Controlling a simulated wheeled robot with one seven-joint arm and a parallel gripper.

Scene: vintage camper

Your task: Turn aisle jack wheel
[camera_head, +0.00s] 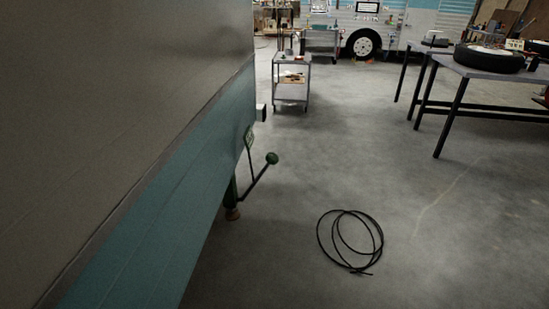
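The jack (231,197) is a dark green post at the corner of the teal and cream camper, partly hidden behind the camper's side. A dark crank arm (258,180) slants up and right from it to a round dark green knob (272,158). A small green plate (249,137) sits on the camper's edge above the crank. The jack's brownish foot (232,214) is low, near the floor. I cannot make out a full wheel on the jack. My gripper is not in view.
The camper's side (150,200) fills the left. A coiled black cable (350,241) lies on the concrete floor right of the jack. A grey cart (291,80) stands behind. Tables (478,73), one bearing a tyre (489,58), stand at right.

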